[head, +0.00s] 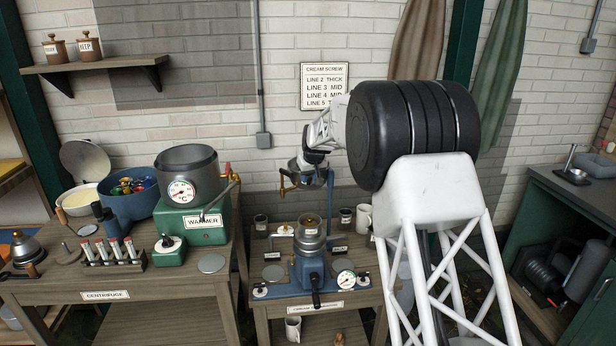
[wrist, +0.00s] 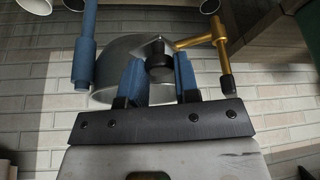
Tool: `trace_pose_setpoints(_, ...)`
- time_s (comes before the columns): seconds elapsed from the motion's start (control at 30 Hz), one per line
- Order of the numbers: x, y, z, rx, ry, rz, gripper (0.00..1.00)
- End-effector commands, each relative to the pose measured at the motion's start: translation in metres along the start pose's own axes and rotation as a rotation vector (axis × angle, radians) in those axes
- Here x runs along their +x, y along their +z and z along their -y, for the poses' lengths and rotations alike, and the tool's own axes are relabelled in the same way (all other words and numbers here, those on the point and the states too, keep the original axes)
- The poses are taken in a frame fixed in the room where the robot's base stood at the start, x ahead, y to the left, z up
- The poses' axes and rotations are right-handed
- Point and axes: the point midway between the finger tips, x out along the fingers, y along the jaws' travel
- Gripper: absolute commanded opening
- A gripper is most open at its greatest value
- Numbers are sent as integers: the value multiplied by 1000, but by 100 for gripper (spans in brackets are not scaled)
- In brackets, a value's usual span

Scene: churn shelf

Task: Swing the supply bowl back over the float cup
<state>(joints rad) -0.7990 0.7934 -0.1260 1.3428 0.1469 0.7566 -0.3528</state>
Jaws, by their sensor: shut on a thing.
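The supply bowl (head: 315,178) is a grey metal bowl with a brass tap (head: 287,181), held up above the cream separator. In the wrist view the grey bowl (wrist: 120,62) fills the upper middle, and its brass tap (wrist: 205,42) points right. My gripper (wrist: 160,78) has its blue fingers on either side of a black knob (wrist: 160,62) at the bowl's rim, shut on it. In the head view my gripper (head: 312,157) is at the bowl's upper edge. The float cup (head: 309,230) sits on top of the blue separator, lower in the picture than the bowl; their exact alignment is unclear.
The blue separator (head: 308,270) stands on a small wooden table with cups and a dial around it. A green warmer (head: 190,222) with a pot stands on the left bench. A blue post (wrist: 86,45) rises beside the bowl. The wall is behind.

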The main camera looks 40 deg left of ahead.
Motion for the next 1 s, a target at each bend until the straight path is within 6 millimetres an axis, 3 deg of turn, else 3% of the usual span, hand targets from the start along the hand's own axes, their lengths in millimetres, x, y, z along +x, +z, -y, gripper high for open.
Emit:
trace_pose_setpoints(0.47,-12,26,-12,-256,-106,-1,0)
trace_pose_setpoints(1.0,-25,56,-44,-638,-265,-1,0)
